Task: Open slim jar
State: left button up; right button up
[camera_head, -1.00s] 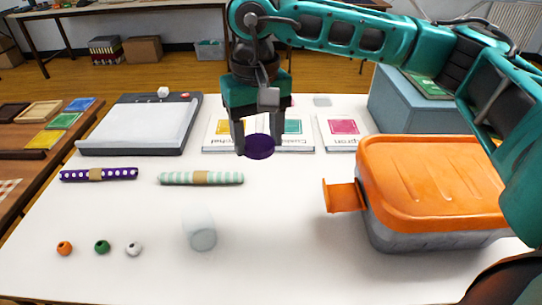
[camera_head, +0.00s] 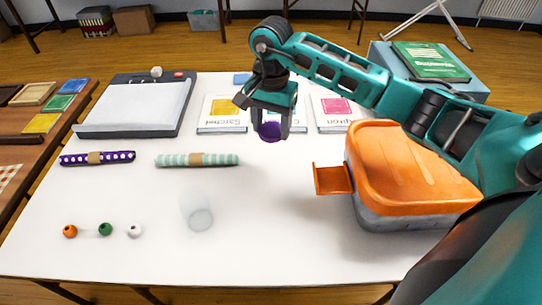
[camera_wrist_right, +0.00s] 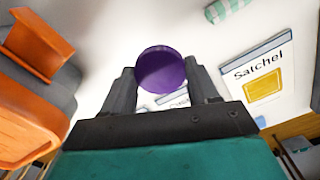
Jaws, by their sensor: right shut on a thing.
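A clear slim jar (camera_head: 198,212) stands on the white table, left of the middle in the head view. Its top looks uncovered. My right gripper (camera_head: 270,131) is shut on a round purple lid (camera_head: 271,132), held above the table in front of the pattern cards, up and to the right of the jar. In the right wrist view the lid (camera_wrist_right: 161,70) sits between the two dark fingers. The jar does not show there. My left gripper is not in view.
An orange-lidded box (camera_head: 405,165) with an orange latch flap (camera_head: 332,180) stands at the right. Two fabric rolls (camera_head: 97,158) (camera_head: 197,160) and several beads (camera_head: 105,229) lie left. A paper trimmer (camera_head: 135,105) is at the back left. The front middle of the table (camera_head: 270,240) is clear.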

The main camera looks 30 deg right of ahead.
aim_at(271, 167)
notch_tip(271, 167, down, 11)
jog(key=shift+b, duration=0.4)
jog(key=shift+f, duration=0.15)
jog(key=o, duration=1.2)
jog(key=shift+c, duration=0.2)
notch_tip(271, 167, up, 12)
jog(key=shift+r+p, duration=0.2)
jog(key=shift+p, duration=0.25)
jog(key=shift+a, duration=0.1)
